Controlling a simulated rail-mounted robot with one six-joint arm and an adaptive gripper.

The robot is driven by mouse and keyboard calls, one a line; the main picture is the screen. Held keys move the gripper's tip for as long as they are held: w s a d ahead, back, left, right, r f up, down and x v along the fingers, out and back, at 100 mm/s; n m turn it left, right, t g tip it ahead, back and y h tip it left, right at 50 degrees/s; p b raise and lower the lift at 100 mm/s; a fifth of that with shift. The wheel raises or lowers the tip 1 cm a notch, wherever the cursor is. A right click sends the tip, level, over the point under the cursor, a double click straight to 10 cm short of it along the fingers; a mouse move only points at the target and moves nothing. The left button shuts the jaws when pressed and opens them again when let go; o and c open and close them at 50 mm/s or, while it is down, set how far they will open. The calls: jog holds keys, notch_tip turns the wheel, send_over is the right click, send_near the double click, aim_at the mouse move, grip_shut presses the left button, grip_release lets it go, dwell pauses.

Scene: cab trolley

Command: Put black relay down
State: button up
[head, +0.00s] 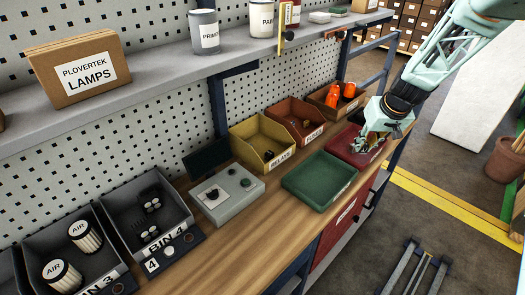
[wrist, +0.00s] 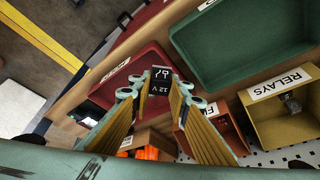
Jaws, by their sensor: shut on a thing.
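The black relay (wrist: 160,80), marked 12 V, sits between my fingertips in the wrist view. My gripper (wrist: 157,92) is shut on it. In the head view my gripper (head: 376,141) is over the red tray (head: 338,142) at the right end of the bench. The relay is too small and covered to make out there. The red tray (wrist: 149,54) also shows behind the fingers in the wrist view. I cannot tell how high the relay is above it. The yellow RELAYS bin (head: 240,128) stands left of it and holds a grey piece (wrist: 291,104).
An empty green tray (head: 300,178) lies just left of the red one. An orange-red bin (head: 283,115) and a brown bin (head: 322,98) with orange items stand behind. A grey control box (head: 227,195) is further left. A shelf (head: 170,62) runs above the bench.

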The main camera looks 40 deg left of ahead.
jog(key=s+a+n+p, duration=0.1)
jog(key=s+a, duration=0.2)
jog(key=a, duration=0.6)
jog(key=s+a+n, duration=0.1)
jog(key=s+a, duration=0.2)
jog(key=a, duration=0.5)
jog(key=n+g+p, duration=0.1)
jog(key=n, duration=0.1)
send_over(278, 151)
jog(key=d, duration=0.1)
jog(key=shift+s+d+r+y, duration=0.15)
jog(key=shift+s+r+y, duration=0.1)
jog(key=shift+s+y, duration=0.15)
jog(key=shift+f, duration=0.15)
jog(key=shift+f, duration=2.95)
jog(key=shift+f, duration=0.1)
jog(key=shift+f, duration=1.8)
jog(key=shift+f, duration=0.2)
